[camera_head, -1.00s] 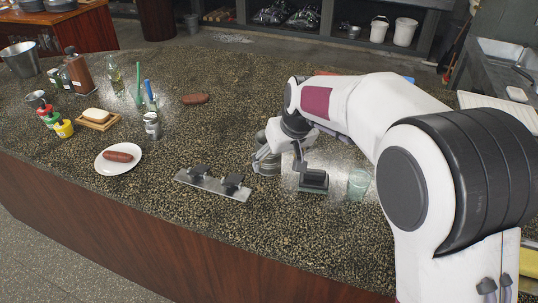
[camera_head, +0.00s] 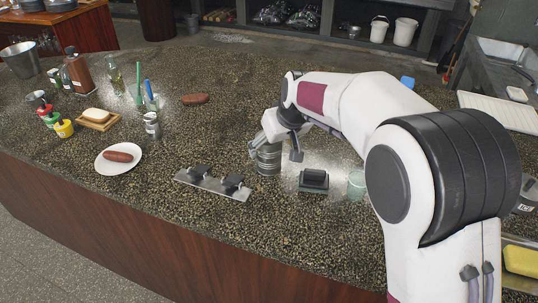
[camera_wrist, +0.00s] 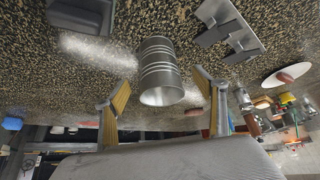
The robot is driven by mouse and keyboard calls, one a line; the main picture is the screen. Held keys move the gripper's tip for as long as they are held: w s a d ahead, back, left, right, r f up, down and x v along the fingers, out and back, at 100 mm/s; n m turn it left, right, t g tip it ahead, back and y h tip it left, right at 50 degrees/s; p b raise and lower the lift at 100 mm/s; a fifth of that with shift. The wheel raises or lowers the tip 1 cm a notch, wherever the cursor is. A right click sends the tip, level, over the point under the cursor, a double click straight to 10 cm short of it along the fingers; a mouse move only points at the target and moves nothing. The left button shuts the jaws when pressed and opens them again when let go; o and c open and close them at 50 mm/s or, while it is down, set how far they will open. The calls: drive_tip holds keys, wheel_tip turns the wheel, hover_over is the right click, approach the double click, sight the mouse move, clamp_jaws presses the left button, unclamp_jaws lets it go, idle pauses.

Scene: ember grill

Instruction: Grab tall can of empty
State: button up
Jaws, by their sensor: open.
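A tall, ribbed, bare-metal can (camera_head: 269,160) stands upright on the speckled counter, right of the metal strip with dark clips. In the wrist view the can (camera_wrist: 160,72) appears between the fingers, with its rim toward the gripper. My gripper (camera_head: 275,152) is at the can's upper part in the head view. In the wrist view my gripper (camera_wrist: 165,98) is open, with one yellow-padded finger on each side of the can and visible gaps to it. A smaller can (camera_head: 152,125) with a label stands farther left.
A dark block-shaped holder (camera_head: 314,181) and a greenish glass (camera_head: 356,184) stand just right of the can. The clip strip (camera_head: 214,184) lies to its left. A white plate (camera_head: 118,159) with a sausage is farther left. Counter behind the can is clear.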

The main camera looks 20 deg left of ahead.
drive_tip(key=shift+w+a+f, duration=0.15)
drive_tip(key=shift+f, duration=0.05)
idle(0.3)
drive_tip(key=shift+w+x, duration=0.25)
drive_tip(key=shift+x, duration=2.15)
drive_tip(key=shift+a+r, duration=0.1)
drive_tip(key=shift+a, duration=0.05)
drive_tip(key=c, duration=1.2)
